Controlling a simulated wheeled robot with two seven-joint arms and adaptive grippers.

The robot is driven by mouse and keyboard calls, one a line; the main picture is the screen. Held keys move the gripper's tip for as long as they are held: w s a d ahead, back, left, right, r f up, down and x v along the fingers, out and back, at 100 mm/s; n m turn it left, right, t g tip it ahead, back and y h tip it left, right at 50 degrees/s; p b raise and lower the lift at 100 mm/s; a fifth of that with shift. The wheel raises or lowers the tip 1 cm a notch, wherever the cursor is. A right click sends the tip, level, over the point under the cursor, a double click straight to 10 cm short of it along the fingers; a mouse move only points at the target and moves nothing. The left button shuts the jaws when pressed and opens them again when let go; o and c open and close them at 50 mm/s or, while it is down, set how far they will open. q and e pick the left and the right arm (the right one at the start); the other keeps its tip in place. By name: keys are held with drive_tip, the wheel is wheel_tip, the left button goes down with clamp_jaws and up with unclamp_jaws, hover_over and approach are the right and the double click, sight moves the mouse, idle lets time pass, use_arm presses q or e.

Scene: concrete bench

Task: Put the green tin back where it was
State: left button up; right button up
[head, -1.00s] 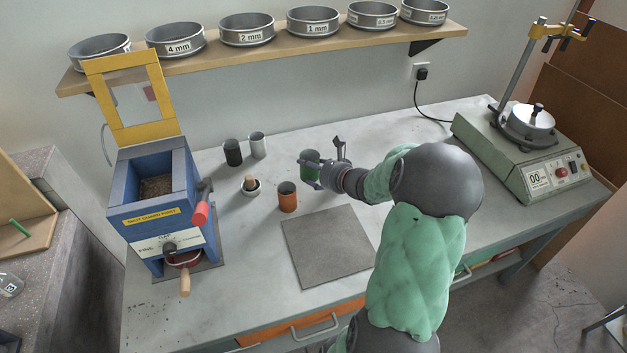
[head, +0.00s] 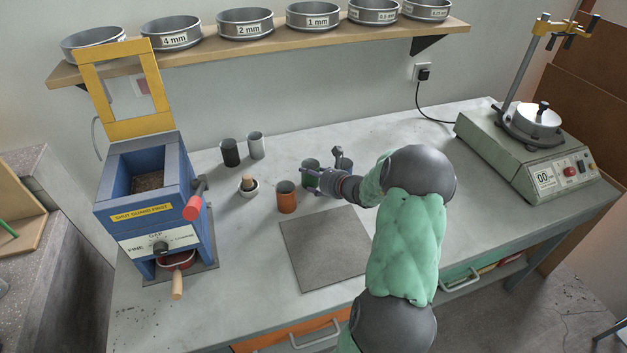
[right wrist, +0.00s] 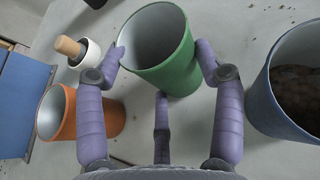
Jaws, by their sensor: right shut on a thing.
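The green tin (head: 311,175) is between the fingers of my right gripper (head: 318,179), which is shut on it. In the right wrist view the fingers hold the green tin (right wrist: 172,62) from both sides, and its open top looks empty. It is upright at or just above the bench; I cannot tell whether its base touches. A blue tin (right wrist: 290,100) with dark lumps inside stands close to its right. An orange tin (head: 287,198) stands to its left, apart from it. My left gripper is not in view.
A black tin (head: 230,153), a pale metal tin (head: 256,146) and a white mortar with pestle (head: 248,189) stand left. A grey mat (head: 325,250) lies in front, bare. A blue grinder (head: 150,205) stands at the left and a green machine (head: 525,155) at the right.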

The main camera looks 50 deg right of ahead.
drive_tip(key=shift+r, duration=0.1)
drive_tip(key=o, duration=1)
drive_tip(key=shift+s+r, duration=0.2)
drive_tip(key=shift+s, duration=0.1)
drive_tip(key=shift+p+v, duration=2.05)
drive_tip(key=shift+v, duration=3.6)
